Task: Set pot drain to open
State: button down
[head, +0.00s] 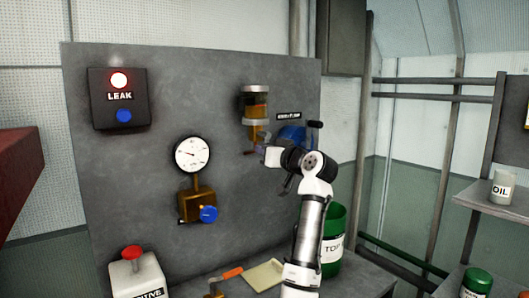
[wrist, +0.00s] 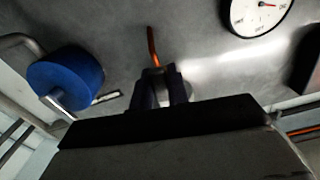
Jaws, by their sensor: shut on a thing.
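The pot (head: 255,104) is a clear bowl with amber liquid under a grey cap, mounted on the grey panel. Its drain (head: 249,152) is a small brass-coloured fitting below the bowl, partly hidden by my gripper. My gripper (head: 264,150) is at the drain, just under the pot. In the wrist view the two dark fingers (wrist: 161,78) are closed around the drain. A thin orange-brown drain lever (wrist: 153,45) sticks out past the fingertips. The part between the fingers is mostly hidden, and the drain's exact setting is hard to tell.
A blue cylinder (head: 291,135) with a bent handle is close right of my gripper. A gauge (head: 192,154) and blue knob (head: 208,214) are to the left. A leak box (head: 119,99) has a lit red lamp. A green drum (head: 332,241) stands below.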

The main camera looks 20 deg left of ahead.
jog(key=shift+d, duration=0.1)
dwell(0.3)
jog(key=c, duration=1.4)
grip_release()
jog(key=shift+o, duration=0.2)
jog(key=b+v, duration=0.3)
jog(key=v, duration=1)
jog(key=shift+s+d+b, duration=0.25)
jog(key=shift+d+b, duration=0.05)
jog(key=shift+b, duration=0.05)
jog(key=shift+a, duration=0.15)
